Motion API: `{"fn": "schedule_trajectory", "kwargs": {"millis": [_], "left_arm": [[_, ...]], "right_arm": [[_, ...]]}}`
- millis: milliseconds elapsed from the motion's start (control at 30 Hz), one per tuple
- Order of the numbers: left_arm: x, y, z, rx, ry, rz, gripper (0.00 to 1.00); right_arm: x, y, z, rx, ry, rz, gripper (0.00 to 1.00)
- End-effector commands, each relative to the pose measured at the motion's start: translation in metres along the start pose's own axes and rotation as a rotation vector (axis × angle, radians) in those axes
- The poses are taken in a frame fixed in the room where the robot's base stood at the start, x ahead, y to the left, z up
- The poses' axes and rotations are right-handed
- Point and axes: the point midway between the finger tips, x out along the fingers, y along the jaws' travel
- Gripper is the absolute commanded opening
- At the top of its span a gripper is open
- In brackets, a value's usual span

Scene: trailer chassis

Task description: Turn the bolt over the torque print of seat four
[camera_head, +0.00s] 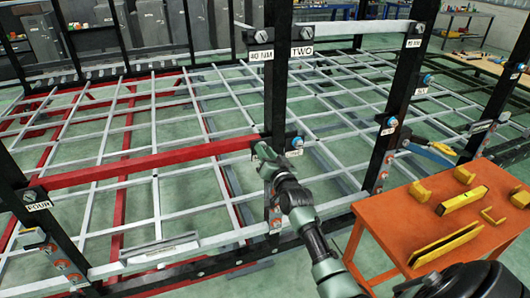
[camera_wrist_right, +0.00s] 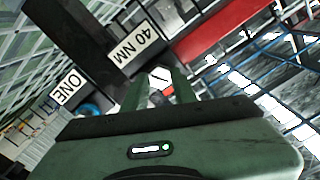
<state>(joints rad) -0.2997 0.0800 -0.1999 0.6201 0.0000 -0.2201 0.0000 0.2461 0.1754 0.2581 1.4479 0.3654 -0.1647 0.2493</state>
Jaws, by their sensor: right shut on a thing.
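My right gripper (camera_head: 262,152) reaches the middle black post at the right end of the red rail. In the right wrist view its fingers (camera_wrist_right: 160,88) are shut on a grey bolt (camera_wrist_right: 160,75) beside a "40 NM" print (camera_wrist_right: 135,47). A "ONE" label (camera_wrist_right: 69,87) with a blue-capped bolt (camera_wrist_right: 92,109) is beside it. The "FOUR" label (camera_head: 39,206) is on the left post, with a grey bolt (camera_head: 29,196) just above it; no torque print is readable there. The bolt's contact with the fingers is partly hidden. My left gripper is not in view.
The red rail (camera_head: 140,163) spans the left and middle posts. "40 NM" and "TWO" labels (camera_head: 302,51) are higher on the middle post. An orange table (camera_head: 400,225) with yellow parts stands at right, close to my right arm. The chassis lattice fills the background.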

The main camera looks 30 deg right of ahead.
Motion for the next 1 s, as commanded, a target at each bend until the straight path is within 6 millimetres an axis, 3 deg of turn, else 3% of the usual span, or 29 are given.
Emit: {"fn": "schedule_trajectory", "kwargs": {"millis": [33, 500, 533, 600, 1000], "left_arm": [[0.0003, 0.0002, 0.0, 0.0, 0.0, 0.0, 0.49], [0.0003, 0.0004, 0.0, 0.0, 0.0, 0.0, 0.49], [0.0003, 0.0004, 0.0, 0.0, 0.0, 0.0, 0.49], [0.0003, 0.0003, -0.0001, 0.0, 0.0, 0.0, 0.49], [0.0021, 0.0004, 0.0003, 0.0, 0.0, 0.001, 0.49]], "right_arm": [[-0.0019, 0.0034, 0.0087, 0.008, -0.017, 0.007, 0.0], [-0.0018, 0.0036, 0.0083, 0.017, -0.017, 0.007, 0.0], [-0.0019, 0.0036, 0.0082, 0.017, -0.016, 0.007, 0.35], [-0.0017, 0.0032, 0.007, 0.017, -0.014, 0.006, 0.49], [-0.0069, 0.0014, 0.0028, 0.016, -0.003, 0.001, 0.49]]}}
